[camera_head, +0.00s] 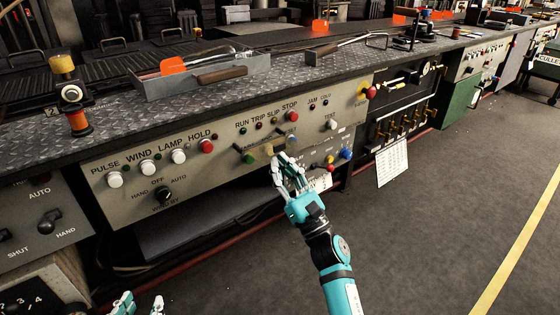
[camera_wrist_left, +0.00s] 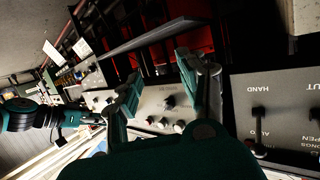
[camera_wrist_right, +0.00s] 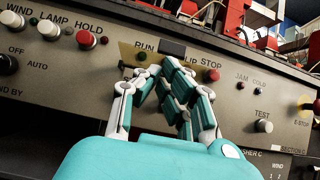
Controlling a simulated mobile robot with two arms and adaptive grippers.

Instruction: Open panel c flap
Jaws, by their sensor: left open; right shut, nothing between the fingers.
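The grey control panel (camera_head: 225,160) carries buttons labelled PULSE, WIND, LAMP, HOLD, RUN, TRIP, SLIP and STOP. A yellowish plate (camera_head: 262,150), which looks like the flap, sits below the RUN to STOP row. In the right wrist view the yellowish plate (camera_wrist_right: 127,54) is partly hidden behind my fingers, with a dark block beside it. I cannot tell whether it is raised. My right gripper (camera_head: 279,160) is shut and empty, its fingertips at or just in front of this plate; contact is unclear. My left gripper (camera_head: 138,300) is open and empty at the lower left, away from the plate.
Above is a steel bench top with a grey tray (camera_head: 200,78) of tools. A red emergency stop (camera_head: 370,92) and a blue knob (camera_head: 346,154) lie right of my right gripper. An open dark shelf (camera_head: 190,225) is below the panel. Clear floor lies at right.

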